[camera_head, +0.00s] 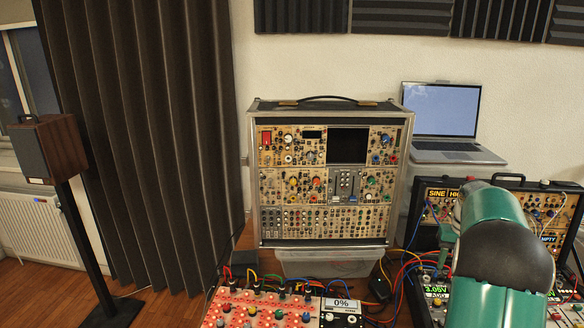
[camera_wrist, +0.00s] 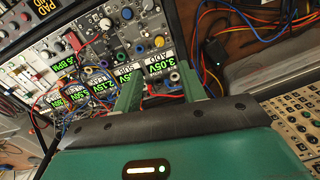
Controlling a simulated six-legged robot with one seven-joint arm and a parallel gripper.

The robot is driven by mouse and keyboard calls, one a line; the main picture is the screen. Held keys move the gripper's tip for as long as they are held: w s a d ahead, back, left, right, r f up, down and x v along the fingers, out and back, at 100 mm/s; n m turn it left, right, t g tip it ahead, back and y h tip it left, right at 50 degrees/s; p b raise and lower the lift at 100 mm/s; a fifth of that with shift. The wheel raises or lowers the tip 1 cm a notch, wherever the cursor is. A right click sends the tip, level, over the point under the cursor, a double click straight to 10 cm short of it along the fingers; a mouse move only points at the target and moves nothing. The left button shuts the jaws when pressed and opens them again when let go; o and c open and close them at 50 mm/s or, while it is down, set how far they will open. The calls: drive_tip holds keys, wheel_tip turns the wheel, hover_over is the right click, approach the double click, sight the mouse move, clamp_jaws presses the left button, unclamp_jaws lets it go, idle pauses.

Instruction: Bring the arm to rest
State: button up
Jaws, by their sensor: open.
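My arm (camera_head: 492,250), green with a black joint, reaches up from the lower right in the head view. It covers part of the synth case (camera_head: 436,212) at the right. My gripper (camera_wrist: 158,80) shows in the wrist view with two green fingers apart and nothing between them. The fingers point at a panel of modules with knobs, patch cables and lit green number displays (camera_wrist: 162,63). I cannot tell whether the fingertips touch the panel or cables.
A tall modular case (camera_head: 322,250) stands in the middle. A laptop (camera_head: 445,112) sits open behind it. A red-lit module panel (camera_head: 262,309) and loose cables (camera_head: 395,272) lie in front. A speaker (camera_head: 50,150) on a stand is at left. Wooden floor shows at lower left.

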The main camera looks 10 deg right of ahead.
drive_tip(key=s+a+r+n+t, duration=0.1)
drive_tip(key=s+a+r, duration=0.25)
drive_tip(key=a, duration=0.35)
drive_tip(key=s+a+r+t, duration=0.1)
drive_tip(key=s+a+r, duration=0.1)
drive_tip(key=a+r, duration=0.45)
drive_tip(key=s+a+r+n+t, duration=0.1)
drive_tip(key=s+a+r, duration=0.15)
drive_tip(key=a, duration=0.65)
drive_tip(key=s+a+f+n+t, duration=0.2)
drive_tip(key=s+a, duration=1.2)
drive_tip(key=s, duration=0.2)
drive_tip(key=shift+s+a+n, duration=0.3)
drive_tip(key=shift+a, duration=0.1)
